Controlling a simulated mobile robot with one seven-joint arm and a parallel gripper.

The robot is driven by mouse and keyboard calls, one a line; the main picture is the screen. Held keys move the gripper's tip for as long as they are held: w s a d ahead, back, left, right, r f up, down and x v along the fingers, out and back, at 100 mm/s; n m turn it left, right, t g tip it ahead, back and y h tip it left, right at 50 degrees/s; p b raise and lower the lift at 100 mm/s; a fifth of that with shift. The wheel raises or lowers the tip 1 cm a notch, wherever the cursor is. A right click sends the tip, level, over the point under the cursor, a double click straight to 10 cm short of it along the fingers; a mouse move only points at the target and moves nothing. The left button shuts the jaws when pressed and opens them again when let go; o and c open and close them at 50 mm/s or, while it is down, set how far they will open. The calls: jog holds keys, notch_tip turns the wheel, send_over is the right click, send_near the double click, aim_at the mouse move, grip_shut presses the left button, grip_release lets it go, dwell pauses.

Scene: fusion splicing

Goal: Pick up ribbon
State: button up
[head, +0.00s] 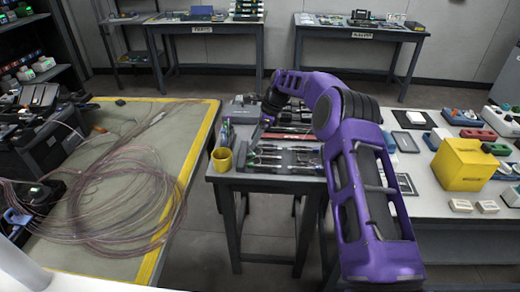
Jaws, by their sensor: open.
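A large loose coil of thin, pinkish, translucent strands (128,238) lies on the left table, with loose ends running toward the back. It is the most ribbon-like thing in view, but I cannot tell a single ribbon apart in it. My purple arm reaches from the lower right and bends down at the back of the middle table. My gripper (265,119) is small and dark there, above the table's back left part and well to the right of the coil. It is open; I see nothing held, though its fingertips are hard to make out.
The left table (205,132) has a yellow-edged top, with black equipment (50,140) on its left. The middle table holds a yellow cup (222,160) and a tool tray (285,158). A yellow box (463,164) stands on the right table. Floor shows between the tables.

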jog(key=shift+x, duration=0.85)
jog(key=shift+d, duration=0.15)
grip_shut()
notch_tip(320, 180, up, 10)
jog(key=p, duration=0.1)
jog(key=shift+p, duration=0.3)
